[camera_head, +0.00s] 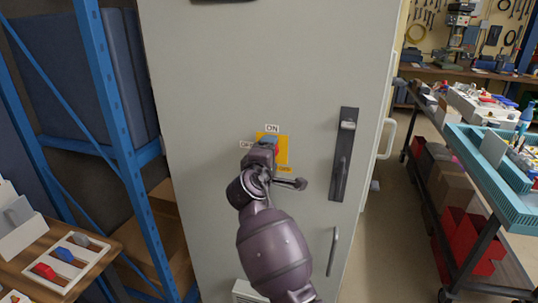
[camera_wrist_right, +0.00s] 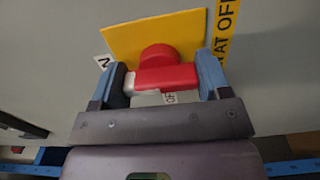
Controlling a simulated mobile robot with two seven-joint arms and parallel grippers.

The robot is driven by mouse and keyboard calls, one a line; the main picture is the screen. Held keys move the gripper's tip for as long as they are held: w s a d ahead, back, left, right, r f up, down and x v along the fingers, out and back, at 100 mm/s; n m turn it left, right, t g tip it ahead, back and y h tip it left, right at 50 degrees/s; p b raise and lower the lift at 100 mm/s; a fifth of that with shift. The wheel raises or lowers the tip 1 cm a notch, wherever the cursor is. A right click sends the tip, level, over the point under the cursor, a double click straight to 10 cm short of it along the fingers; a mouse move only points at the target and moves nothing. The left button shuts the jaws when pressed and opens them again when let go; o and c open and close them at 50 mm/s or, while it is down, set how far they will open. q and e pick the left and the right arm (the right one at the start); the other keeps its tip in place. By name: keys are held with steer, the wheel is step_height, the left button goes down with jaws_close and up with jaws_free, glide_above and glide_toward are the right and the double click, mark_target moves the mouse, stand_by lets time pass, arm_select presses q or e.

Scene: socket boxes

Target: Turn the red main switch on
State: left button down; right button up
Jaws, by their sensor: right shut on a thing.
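The red main switch (camera_wrist_right: 165,76) sits on a yellow plate (camera_wrist_right: 125,38) on the grey cabinet door. Its red handle has a white end at the left in the wrist view. My right gripper (camera_wrist_right: 160,82) is shut on the handle, one blue-padded finger at each end. A label ending in "N" shows beyond the left finger, and a partly hidden "OF" label lies below the handle. In the head view my right gripper (camera_head: 268,146) covers most of the switch; the yellow plate (camera_head: 283,146) shows, with "ON" above it. My left gripper is not in view.
A black door handle (camera_head: 343,155) is right of the switch. A cart with a teal tray (camera_head: 480,175) stands right. Open floor lies between cabinet and cart.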

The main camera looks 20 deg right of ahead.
steer(key=o, duration=0.8)
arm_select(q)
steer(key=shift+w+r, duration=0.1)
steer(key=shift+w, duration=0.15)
arm_select(e)
steer(key=shift+o, duration=0.6)
